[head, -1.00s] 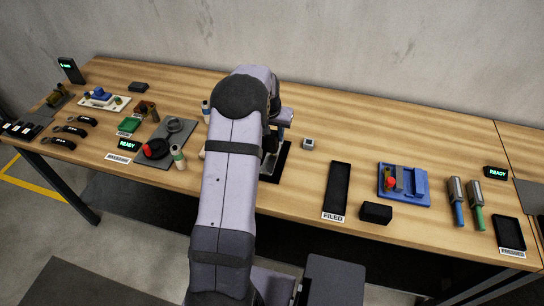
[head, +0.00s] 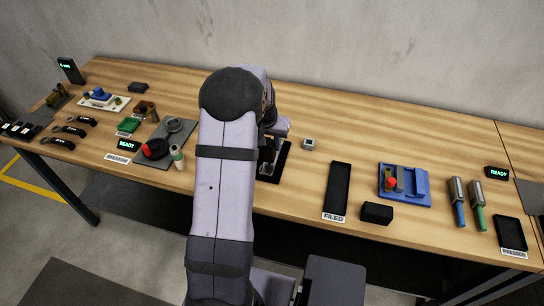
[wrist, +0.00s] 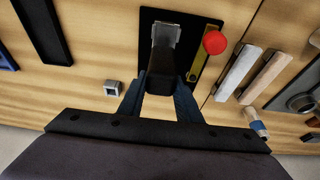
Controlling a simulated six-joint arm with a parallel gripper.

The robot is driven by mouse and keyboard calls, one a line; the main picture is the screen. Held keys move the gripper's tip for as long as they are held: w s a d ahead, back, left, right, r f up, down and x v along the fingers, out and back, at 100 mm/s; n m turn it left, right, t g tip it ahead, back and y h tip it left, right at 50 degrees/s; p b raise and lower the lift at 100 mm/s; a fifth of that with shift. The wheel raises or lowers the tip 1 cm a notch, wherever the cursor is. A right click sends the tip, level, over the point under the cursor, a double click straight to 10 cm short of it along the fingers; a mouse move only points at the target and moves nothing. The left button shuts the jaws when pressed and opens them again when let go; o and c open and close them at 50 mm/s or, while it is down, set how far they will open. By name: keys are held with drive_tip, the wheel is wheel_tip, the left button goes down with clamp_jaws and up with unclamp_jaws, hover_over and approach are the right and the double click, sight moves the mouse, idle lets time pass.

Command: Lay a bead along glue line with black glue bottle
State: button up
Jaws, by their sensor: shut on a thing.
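My gripper (wrist: 160,100) is shut on a dark, blocky thing (wrist: 160,78), which I take to be the black glue bottle. It sits between the two blue-grey fingers in the wrist view and points away from me. Beyond its far end is a light grey piece (wrist: 166,34) over a black plate (wrist: 204,20); I cannot tell whether they touch. The black plate also shows in the head view (head: 281,165), beneath the gripper. A yellow strip (wrist: 204,62) lies on the plate near a round red knob (wrist: 215,42). No glue line or bead can be made out.
A small grey cube (wrist: 112,88) stands beside the plate. A pale bar (wrist: 238,74) and a tan bar (wrist: 265,76) lie on the other side, near a blue-banded bottle (wrist: 255,122). The FILED tray (head: 338,190) and blue fixture (head: 414,187) stand to the right.

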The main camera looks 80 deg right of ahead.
drive_tip(key=shift+a, duration=0.4)
drive_tip(key=shift+a, duration=0.3)
drive_tip(key=shift+d+r+p, duration=0.1)
drive_tip(key=shift+r+p, duration=0.6)
drive_tip(key=shift+r, duration=0.35)
drive_tip(key=shift+r, duration=0.1)
drive_tip(key=shift+r+p, duration=1.55)
drive_tip(key=shift+r, duration=0.4)
drive_tip(key=shift+f, duration=0.15)
